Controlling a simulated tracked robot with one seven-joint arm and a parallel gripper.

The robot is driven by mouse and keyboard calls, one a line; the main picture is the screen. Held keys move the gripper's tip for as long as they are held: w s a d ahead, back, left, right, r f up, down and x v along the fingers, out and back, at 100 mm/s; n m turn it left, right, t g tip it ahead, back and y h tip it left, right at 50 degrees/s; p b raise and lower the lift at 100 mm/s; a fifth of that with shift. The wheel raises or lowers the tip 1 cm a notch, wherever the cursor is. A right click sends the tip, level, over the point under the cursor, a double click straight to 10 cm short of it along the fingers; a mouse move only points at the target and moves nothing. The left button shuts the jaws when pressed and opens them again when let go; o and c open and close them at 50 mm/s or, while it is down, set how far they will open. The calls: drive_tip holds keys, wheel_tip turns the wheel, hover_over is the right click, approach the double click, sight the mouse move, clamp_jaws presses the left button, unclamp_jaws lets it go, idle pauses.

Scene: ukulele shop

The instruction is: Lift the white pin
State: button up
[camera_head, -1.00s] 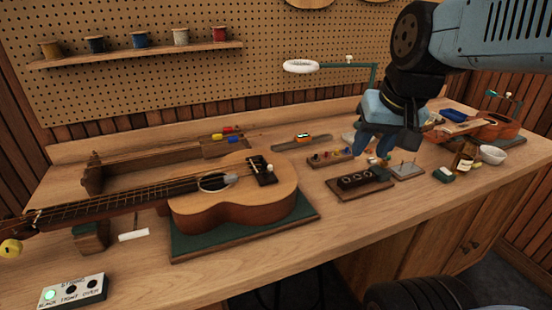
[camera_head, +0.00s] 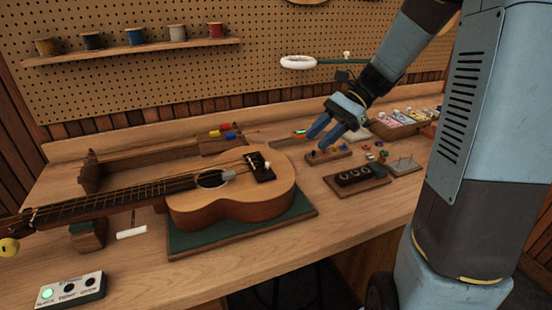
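My gripper (camera_head: 318,142) points down and left, with its two blue fingers apart. It hangs over or just behind a small wooden pin rack (camera_head: 340,153) that holds several small coloured pins. The fingers show nothing between them. No white pin can be clearly made out in the rack. A small white piece (camera_head: 267,165) stands at the bridge of the ukulele (camera_head: 235,200), well left of my gripper; I cannot tell whether it is a pin. The ukulele lies on a green-topped board (camera_head: 300,212).
A dark block with round holes (camera_head: 357,176) sits in front of the rack. Small coloured bits (camera_head: 376,153) and a board with upright pegs (camera_head: 403,166) lie to the right.

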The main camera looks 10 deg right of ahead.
sight(275, 171)
drive_tip(key=w+d+f+m+y, duration=0.1)
drive_tip(key=w+f+m+y, duration=0.15)
drive_tip(key=w, duration=0.25)
drive_tip(key=shift+y, duration=0.25)
drive_tip(key=x, duration=1.3)
drive_tip(key=shift+s+a+r, duration=0.25)
drive_tip(key=shift+s+a, duration=0.1)
drive_tip(key=shift+c, duration=0.4)
clamp_jaws()
